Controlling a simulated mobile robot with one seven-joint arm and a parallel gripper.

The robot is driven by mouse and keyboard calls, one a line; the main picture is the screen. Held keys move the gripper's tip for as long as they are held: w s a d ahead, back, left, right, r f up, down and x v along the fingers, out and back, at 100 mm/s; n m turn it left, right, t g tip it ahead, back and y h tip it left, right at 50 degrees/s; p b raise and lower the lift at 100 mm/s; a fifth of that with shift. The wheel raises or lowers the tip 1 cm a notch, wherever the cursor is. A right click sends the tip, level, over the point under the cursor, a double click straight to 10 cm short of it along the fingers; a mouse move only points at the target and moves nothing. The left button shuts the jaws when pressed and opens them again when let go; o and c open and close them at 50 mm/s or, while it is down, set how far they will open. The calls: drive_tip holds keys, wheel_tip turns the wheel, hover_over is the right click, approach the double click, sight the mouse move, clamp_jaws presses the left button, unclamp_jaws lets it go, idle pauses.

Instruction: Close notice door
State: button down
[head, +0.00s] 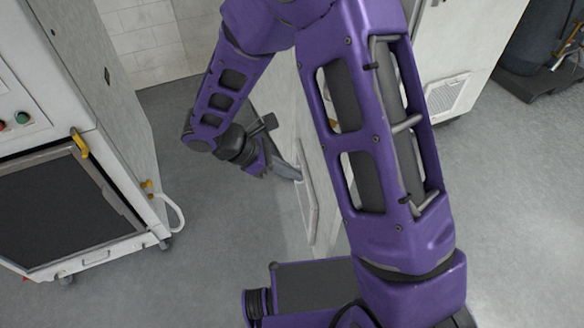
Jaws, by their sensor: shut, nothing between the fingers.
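A pale grey-white door panel (288,128) stands in the middle of the head view, seen at a steep angle. A light framed rectangle (307,205) is on its lower part; any writing on it is too small to read. My arm hides the panel's right side and its hinges, so I cannot tell how far open it is. My gripper (297,174) is shut and empty, with its fingertips at the panel's face by the frame. I cannot tell whether they touch it.
A white machine (118,120) with buttons, a dark front panel (65,212) and a yellow handle (80,145) stands at left. A white cabinet with a vent (448,97) stands behind my arm at right. Grey floor (195,255) is clear between the machine and the panel.

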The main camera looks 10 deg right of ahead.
drive_tip(key=d+f, duration=0.4)
drive_tip(key=d, duration=0.4)
drive_tip(key=shift+w+d+f, duration=0.3)
drive_tip(key=shift+d+f, duration=0.05)
drive_tip(key=shift+f, duration=0.05)
drive_tip(key=shift+d, duration=0.1)
